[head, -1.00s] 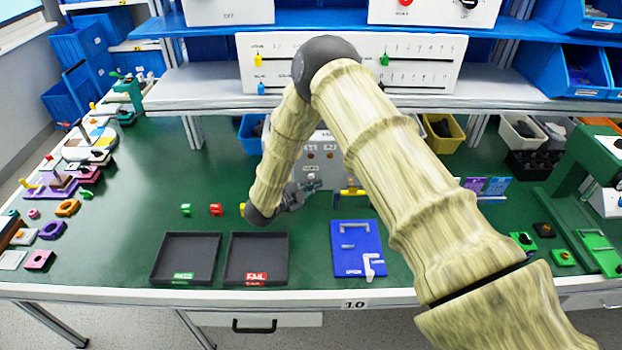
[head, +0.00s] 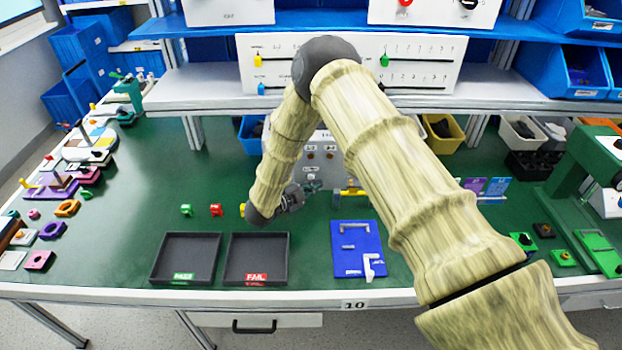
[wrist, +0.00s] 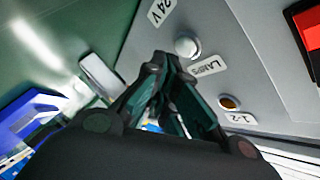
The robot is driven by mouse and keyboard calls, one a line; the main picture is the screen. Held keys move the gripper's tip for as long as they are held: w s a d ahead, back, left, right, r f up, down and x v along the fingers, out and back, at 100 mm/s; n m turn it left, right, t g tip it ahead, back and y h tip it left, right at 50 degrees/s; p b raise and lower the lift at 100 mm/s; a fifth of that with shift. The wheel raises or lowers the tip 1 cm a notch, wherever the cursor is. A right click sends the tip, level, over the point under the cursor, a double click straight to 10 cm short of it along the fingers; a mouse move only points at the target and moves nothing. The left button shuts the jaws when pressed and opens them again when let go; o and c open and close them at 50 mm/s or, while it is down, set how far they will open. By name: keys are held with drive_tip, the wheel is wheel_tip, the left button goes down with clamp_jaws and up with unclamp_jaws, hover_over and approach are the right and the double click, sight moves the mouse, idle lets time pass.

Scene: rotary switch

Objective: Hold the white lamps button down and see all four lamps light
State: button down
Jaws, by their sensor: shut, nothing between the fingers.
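The white lamps button (wrist: 186,46) shows in the wrist view as a round white knob on a grey panel (wrist: 255,70), beside a label reading LAMPS. My gripper (wrist: 164,62) is shut and empty, its fingertips just below and left of the button in the picture. I cannot tell whether they touch it. One small orange-brown lamp (wrist: 228,103) in a brass ring, labelled 1-2, shows no clear glow. In the head view my gripper (head: 312,187) is at the panel's (head: 322,171) lower part. Two dull brown lamps (head: 310,155) show above; my arm hides the panel's right side.
A red and black part (wrist: 304,38) is at the wrist view's upper right.

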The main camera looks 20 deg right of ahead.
drive_tip(key=shift+w+d+b, duration=0.2)
drive_tip(key=shift+w+b, duration=0.35)
drive_tip(key=shift+w, duration=0.25)
idle(4.8)
drive_tip(key=shift+s, duration=0.1)
idle(0.4)
drive_tip(key=shift+s+a, duration=0.25)
drive_tip(key=shift+s, duration=0.5)
drive_tip(key=shift+s+a+p, duration=0.2)
drive_tip(key=shift+s, duration=0.6)
drive_tip(key=shift+s+a+p, duration=0.2)
drive_tip(key=shift+s+a, duration=0.05)
drive_tip(key=shift+s, duration=0.55)
drive_tip(key=shift+s+a+p, duration=0.2)
drive_tip(key=shift+s, duration=0.6)
